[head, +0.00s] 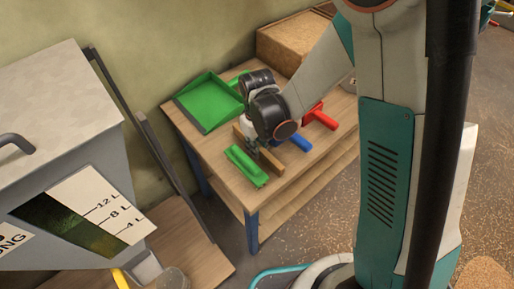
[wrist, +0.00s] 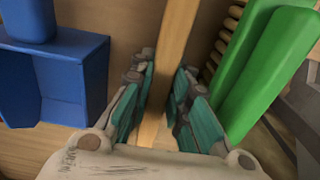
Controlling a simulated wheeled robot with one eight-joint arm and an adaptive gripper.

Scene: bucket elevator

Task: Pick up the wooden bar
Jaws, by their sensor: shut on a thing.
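The wooden bar (head: 239,137) lies along the table, partly hidden by my gripper (head: 257,147) in the head view. In the wrist view the bar (wrist: 177,35) runs between the teal-padded fingers of my gripper (wrist: 163,85). The gripper is shut on the bar, with a finger on each side of it. Whether the bar is clear of the tabletop cannot be told.
A green brush (head: 246,166) lies close beside the bar, also in the wrist view (wrist: 265,70). A blue scoop (wrist: 75,80) is on the other side. A red tool (head: 320,117), green dustpan (head: 209,103) and brown box (head: 288,42) share the table (head: 232,190). A grey hopper (head: 60,100) stands left.

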